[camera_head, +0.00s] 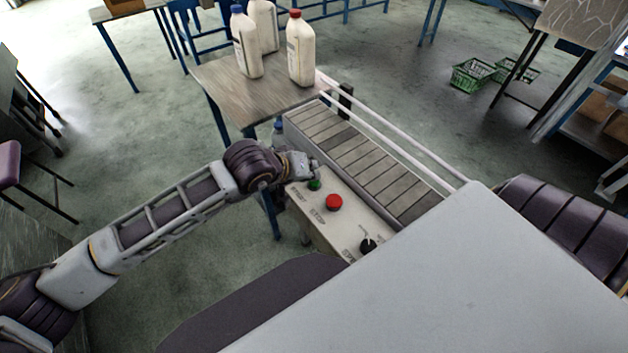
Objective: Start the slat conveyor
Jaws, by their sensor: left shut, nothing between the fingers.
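The slat conveyor (362,165) runs from the small table toward the lower right, its grey slats between side rails. Its control panel (347,222) faces me along the near side. On the panel are a green button (314,184), a red button (334,202) and a black knob (368,245). My left gripper (312,168) is shut and empty, with its tips just above and beside the green button. I cannot tell whether it touches the button. My right gripper is not in view; part of my right arm shows at the right edge.
Several white bottles (300,52) with red or blue caps stand on the small table (262,98) at the conveyor's far end. Green baskets (473,75) lie on the floor at upper right. A large pale surface (440,290) fills the lower right and hides the conveyor's near end.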

